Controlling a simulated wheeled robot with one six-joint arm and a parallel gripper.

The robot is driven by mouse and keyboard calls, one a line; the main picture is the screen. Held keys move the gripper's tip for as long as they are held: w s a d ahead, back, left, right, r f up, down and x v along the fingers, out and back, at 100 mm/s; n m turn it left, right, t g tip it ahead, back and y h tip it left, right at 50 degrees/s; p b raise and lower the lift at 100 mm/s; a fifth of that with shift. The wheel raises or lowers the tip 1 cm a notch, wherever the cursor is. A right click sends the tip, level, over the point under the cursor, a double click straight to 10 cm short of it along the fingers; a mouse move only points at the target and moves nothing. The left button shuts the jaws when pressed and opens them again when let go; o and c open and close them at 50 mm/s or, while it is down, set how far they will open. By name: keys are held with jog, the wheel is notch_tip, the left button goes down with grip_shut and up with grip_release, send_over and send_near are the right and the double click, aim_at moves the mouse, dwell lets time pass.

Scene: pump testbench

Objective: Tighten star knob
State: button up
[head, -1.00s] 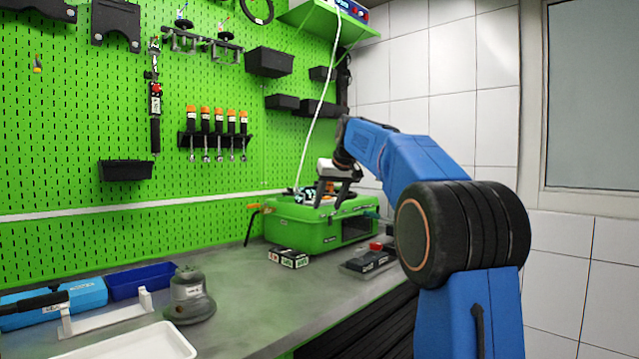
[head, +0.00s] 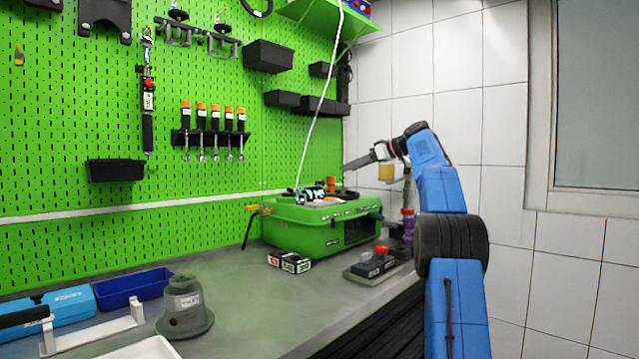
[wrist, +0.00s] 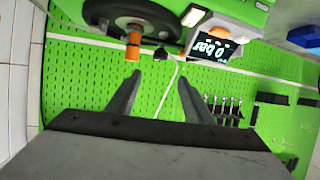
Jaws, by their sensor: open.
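The green pump testbench unit (head: 310,232) stands on the bench by the pegboard. A dark round part (wrist: 118,14) on top of it shows upside down in the wrist view, with an orange upright piece (wrist: 133,43) and a small black knob (wrist: 161,54) near it. I cannot tell for sure which is the star knob. The orange piece also shows in the head view (head: 331,184). My gripper (head: 346,168) is above the unit's right part, level, pointing left. In the wrist view its fingers (wrist: 158,80) are open and empty, apart from these parts.
A display (wrist: 211,50) reading "0 bar" sits on the unit. A white hose (head: 318,110) runs up to the shelf. A black box with a red button (head: 372,262) and a small labelled box (head: 289,261) lie in front.

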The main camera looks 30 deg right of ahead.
jog(key=x, duration=1.6)
jog(key=shift+s, duration=0.1)
jog(key=c, duration=1)
